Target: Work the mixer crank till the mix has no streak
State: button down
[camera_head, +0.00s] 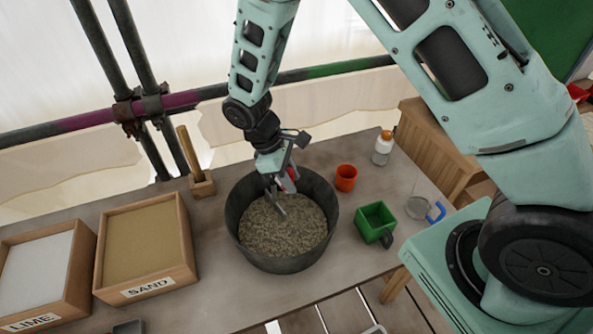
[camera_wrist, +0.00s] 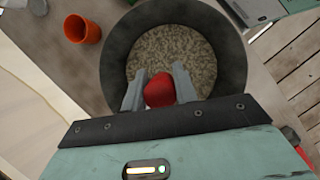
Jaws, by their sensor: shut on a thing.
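A dark round mixing tub (camera_head: 237,232) stands on the table and holds a speckled grey-beige mix (camera_head: 283,236); it also shows in the wrist view (camera_wrist: 118,60). The mix looks evenly grainy, and I make out no clear streak. My gripper (camera_head: 286,182) is over the far part of the tub, shut on a red knob. In the wrist view the red knob (camera_wrist: 159,91) sits between the two fingers of my gripper (camera_wrist: 159,88). A grey metal piece (camera_head: 277,205) reaches down to the mix below it. The rest of the crank is hidden by my gripper.
Boxes labelled LIME (camera_head: 72,262) and SAND (camera_head: 184,240) stand left. A wooden block with an upright handle (camera_head: 202,185) is behind the tub. An orange cup (camera_head: 346,177), white bottle (camera_head: 382,150), green scoop (camera_head: 375,221) and blue-handled item (camera_head: 436,212) lie right. Scaffold poles (camera_head: 85,121) cross behind.

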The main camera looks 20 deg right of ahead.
jog(key=w+a+m+g+y, duration=0.1)
jog(key=a+m+y, duration=0.2)
jog(key=a+m, duration=0.3)
jog(key=shift+w+a+m+g+b, duration=0.2)
jog(key=shift+m+g+b, duration=0.1)
jog(key=shift+m, duration=1.4)
jog(key=c, duration=1.1)
grip_release()
jog(key=shift+r, duration=0.1)
jog(key=d+b+v, duration=0.1)
jog(key=b+v, duration=0.2)
jog(key=v, duration=1.4)
jog(key=shift+a+b, duration=0.2)
jog(key=shift+b, duration=0.15)
jog(key=shift+w+r, duration=0.1)
